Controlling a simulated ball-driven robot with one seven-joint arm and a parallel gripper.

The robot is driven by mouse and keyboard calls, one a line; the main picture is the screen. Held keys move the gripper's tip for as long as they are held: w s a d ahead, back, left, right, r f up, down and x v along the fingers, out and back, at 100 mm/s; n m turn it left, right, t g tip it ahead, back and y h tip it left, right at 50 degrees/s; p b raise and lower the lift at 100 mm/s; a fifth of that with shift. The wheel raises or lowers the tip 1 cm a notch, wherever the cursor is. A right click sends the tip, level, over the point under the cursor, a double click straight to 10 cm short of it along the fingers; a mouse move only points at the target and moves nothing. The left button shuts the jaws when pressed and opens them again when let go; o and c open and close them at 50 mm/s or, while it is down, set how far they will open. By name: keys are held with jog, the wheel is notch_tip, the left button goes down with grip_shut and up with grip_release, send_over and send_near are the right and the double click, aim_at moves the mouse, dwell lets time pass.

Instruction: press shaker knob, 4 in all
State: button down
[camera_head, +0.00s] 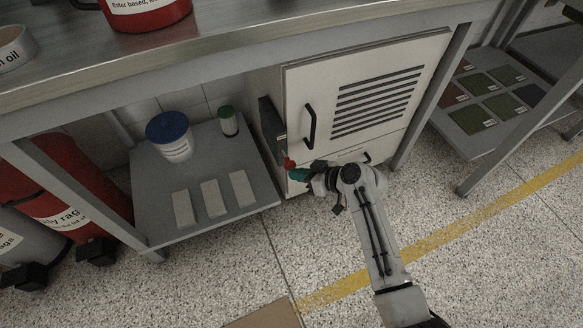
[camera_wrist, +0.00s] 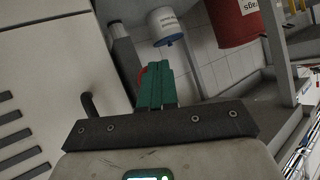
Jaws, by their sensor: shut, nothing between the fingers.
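A red knob (camera_head: 288,163) shows at the lower end of a dark grey panel (camera_head: 271,128) on the left side of a white vented cabinet (camera_head: 345,95). My gripper (camera_head: 296,174) has green fingers and is right at the red knob; I cannot tell whether they touch. In the wrist view my gripper (camera_wrist: 154,72) is shut and empty. A sliver of the red knob (camera_wrist: 141,77) shows at the left of the fingers, which hide the rest of it. The grey panel also shows behind it in the wrist view (camera_wrist: 125,47).
A low grey shelf (camera_head: 155,218) at left holds a blue-lidded tub (camera_head: 172,150), a green-capped bottle (camera_head: 228,122) and three pale blocks (camera_head: 213,198). The cabinet's black handle (camera_head: 309,127) sticks out close above my gripper. Red bins stand far left. The floor in front is open.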

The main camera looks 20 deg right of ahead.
jog(key=shift+w+b, duration=0.7)
jog(key=shift+w, duration=0.55)
dwell(0.9)
jog(key=shift+s+r, duration=0.1)
jog(key=shift+s, duration=0.05)
jog(key=shift+s+p, duration=0.9)
jog(key=shift+s, duration=0.9)
jog(key=s+p, duration=0.1)
jog(key=s, duration=0.4)
jog(key=shift+p, duration=0.4)
jog(key=shift+h+p, duration=0.3)
jog(key=shift+p, duration=0.1)
dwell(1.5)
